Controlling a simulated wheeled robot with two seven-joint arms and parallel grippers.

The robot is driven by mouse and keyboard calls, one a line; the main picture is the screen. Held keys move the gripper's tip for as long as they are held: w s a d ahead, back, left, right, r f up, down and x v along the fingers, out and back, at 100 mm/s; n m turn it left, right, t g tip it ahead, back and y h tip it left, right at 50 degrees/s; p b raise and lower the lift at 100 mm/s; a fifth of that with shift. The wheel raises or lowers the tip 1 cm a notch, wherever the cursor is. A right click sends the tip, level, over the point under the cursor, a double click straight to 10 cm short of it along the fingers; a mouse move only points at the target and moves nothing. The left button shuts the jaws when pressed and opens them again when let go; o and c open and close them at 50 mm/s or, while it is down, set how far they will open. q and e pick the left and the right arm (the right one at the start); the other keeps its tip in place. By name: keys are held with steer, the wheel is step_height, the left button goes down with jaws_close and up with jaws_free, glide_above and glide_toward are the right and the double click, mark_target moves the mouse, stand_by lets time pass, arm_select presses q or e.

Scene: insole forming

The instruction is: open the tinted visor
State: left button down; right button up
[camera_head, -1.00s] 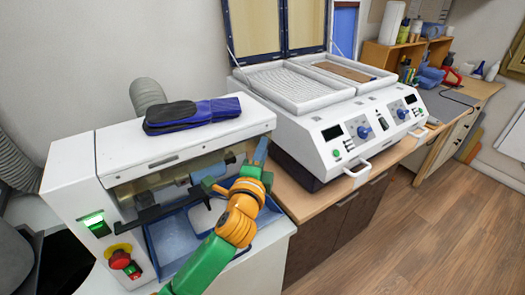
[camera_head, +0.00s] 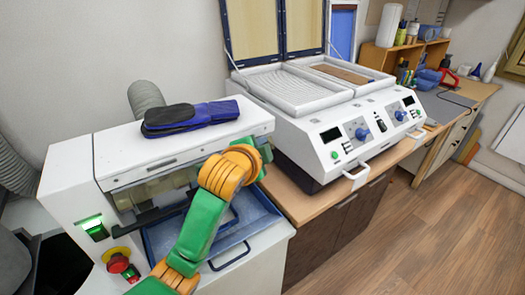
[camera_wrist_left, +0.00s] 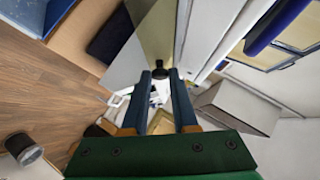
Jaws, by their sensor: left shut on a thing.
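The white grinding machine (camera_head: 75,185) stands at the left of the head view, with rollers behind its front opening. In the left wrist view a grey-green see-through panel, which looks like the tinted visor (camera_wrist_left: 135,52), lies beyond my fingers. A dark round knob (camera_wrist_left: 161,68) sits at its edge. My left gripper (camera_wrist_left: 161,76) has its two blue fingers closed on this knob. In the head view my orange and green arm crosses the machine's front and hides the fingertips and much of the visor. My right gripper is not in view.
A blue tray (camera_head: 260,212) sits below the opening. A red stop button (camera_head: 117,263) is at the machine's front left. A white two-bed press (camera_head: 345,140) stands close on the right.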

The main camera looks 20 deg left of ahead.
arm_select(q)
steer(key=shift+w+a+r+n+g+h, duration=0.2)
steer(key=shift+r+n+g+h, duration=0.5)
steer(key=shift+g+h, duration=0.25)
steer(key=shift+w+a+r+n+g+h, duration=0.15)
steer(key=shift+r+n+g+h, duration=0.3)
steer(key=shift+n+g+h, duration=0.5)
steer(key=shift+w+a+r+n+g+h, duration=0.1)
steer(key=shift+a+r+n+g+h, duration=0.1)
steer(key=shift+r+n+g+h, duration=0.75)
steer(key=shift+f, duration=0.3)
steer(key=c, duration=0.8)
jaws_free()
steer(key=shift+o, duration=0.5)
steer(key=shift+s+d+r, duration=0.1)
steer(key=shift+s+d, duration=0.1)
